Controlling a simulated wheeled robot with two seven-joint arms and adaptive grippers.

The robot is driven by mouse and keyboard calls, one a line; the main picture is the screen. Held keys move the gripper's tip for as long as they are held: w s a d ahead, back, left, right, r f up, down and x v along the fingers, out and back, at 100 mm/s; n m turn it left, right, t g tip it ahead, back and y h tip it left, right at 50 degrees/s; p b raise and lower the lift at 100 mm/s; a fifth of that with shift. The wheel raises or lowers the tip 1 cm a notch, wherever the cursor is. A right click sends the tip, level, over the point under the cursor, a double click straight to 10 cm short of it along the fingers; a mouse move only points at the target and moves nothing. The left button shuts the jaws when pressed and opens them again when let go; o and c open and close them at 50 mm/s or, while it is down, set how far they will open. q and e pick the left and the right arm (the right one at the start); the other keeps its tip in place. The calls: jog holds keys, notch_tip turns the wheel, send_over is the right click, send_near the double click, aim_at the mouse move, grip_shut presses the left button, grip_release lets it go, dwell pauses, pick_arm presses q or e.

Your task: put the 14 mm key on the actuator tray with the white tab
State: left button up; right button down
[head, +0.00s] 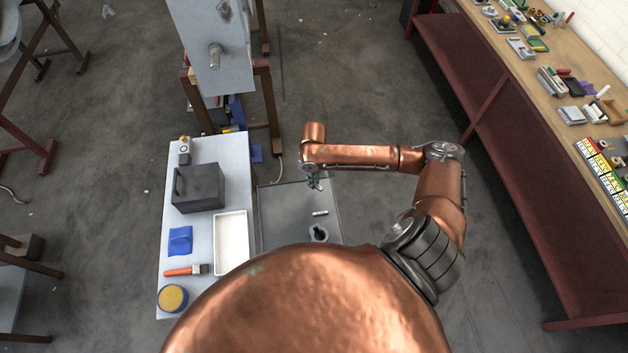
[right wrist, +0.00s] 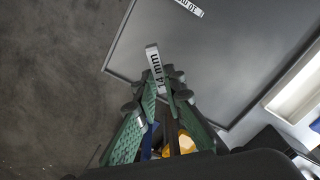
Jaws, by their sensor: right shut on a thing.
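My right gripper (head: 314,184) hangs over the far part of a grey tray (head: 283,208) in the head view. In the right wrist view its green fingers (right wrist: 166,88) are shut on the 14 mm key (right wrist: 154,66), a pale bar with its label readable. The key sticks out past the fingertips, above the tray's edge region (right wrist: 215,65). Another pale key marked 10 mm (right wrist: 190,7) lies on the tray; a pale bar (head: 320,213) shows there in the head view. I cannot make out a white tab. My left gripper is not in view.
A light table (head: 205,150) left of the tray holds a dark box (head: 198,188), a white open tray (head: 231,243), a blue cloth (head: 180,240), a brush (head: 186,270) and a round tin (head: 172,298). A dark round piece (head: 318,233) lies on the grey tray. A workbench (head: 560,75) stands at right.

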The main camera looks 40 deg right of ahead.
aim_at(315, 195)
jog(key=shift+s+f, duration=0.4)
jog(key=shift+f, duration=0.45)
jog(key=f, duration=0.2)
jog(key=shift+w+f, duration=0.2)
jog(key=shift+f, duration=0.15)
jog(key=shift+f+b, duration=0.3)
jog(key=shift+f, duration=0.6)
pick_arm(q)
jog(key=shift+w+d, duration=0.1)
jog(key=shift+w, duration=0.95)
pick_arm(e)
jog(key=shift+f, duration=0.1)
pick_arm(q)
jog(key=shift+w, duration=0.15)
pick_arm(e)
jog(key=shift+s, duration=0.1)
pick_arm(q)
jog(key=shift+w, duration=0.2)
pick_arm(e)
jog(key=c, duration=2.3)
grip_release()
jog(key=shift+o, duration=0.2)
